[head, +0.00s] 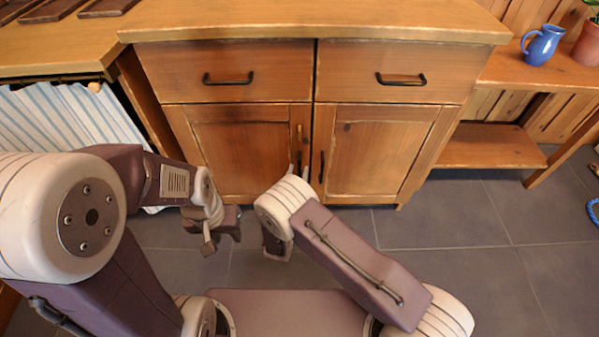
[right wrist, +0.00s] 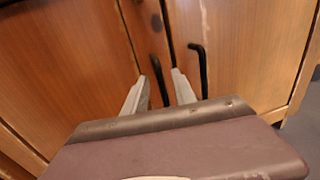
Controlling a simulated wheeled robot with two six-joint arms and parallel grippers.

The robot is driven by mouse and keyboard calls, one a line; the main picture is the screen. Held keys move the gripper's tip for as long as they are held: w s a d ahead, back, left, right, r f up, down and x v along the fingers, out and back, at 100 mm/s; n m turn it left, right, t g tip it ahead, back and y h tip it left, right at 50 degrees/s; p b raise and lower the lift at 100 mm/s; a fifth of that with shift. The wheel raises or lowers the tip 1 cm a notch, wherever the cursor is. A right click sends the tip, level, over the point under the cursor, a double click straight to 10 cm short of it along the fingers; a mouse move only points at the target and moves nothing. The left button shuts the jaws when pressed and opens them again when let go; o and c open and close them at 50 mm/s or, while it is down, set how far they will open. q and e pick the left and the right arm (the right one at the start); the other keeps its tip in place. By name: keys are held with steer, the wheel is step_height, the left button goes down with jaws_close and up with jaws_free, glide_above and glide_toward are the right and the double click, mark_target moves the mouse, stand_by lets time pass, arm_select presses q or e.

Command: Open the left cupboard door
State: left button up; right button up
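The wooden cupboard has a left door (head: 240,150) and a right door (head: 375,150), both closed. The left door's dark upright handle (head: 299,135) is near its right edge; it also shows in the right wrist view (right wrist: 159,75). My right gripper (head: 298,168) is at this handle. In the right wrist view its two pale fingers (right wrist: 158,88) stand apart, one on each side of the handle, with gaps visible. The right door's handle (head: 321,166) is just right of the fingers. My left gripper (head: 222,238) hangs low in front of the left door, apart from it; its fingers are unclear.
Two drawers (head: 228,72) with dark handles sit above the doors, under the worktop (head: 310,22). A striped curtain (head: 70,118) hangs at left. A shelf bench (head: 490,147) with a blue jug (head: 542,46) stands at right.

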steer(key=shift+w+d+b, duration=0.15)
steer(key=shift+w+b, duration=0.1)
steer(key=shift+w, duration=0.45)
steer(key=shift+w+d+b, duration=0.15)
steer(key=shift+w+b, duration=0.05)
steer(key=shift+w, duration=0.5)
jaws_close()
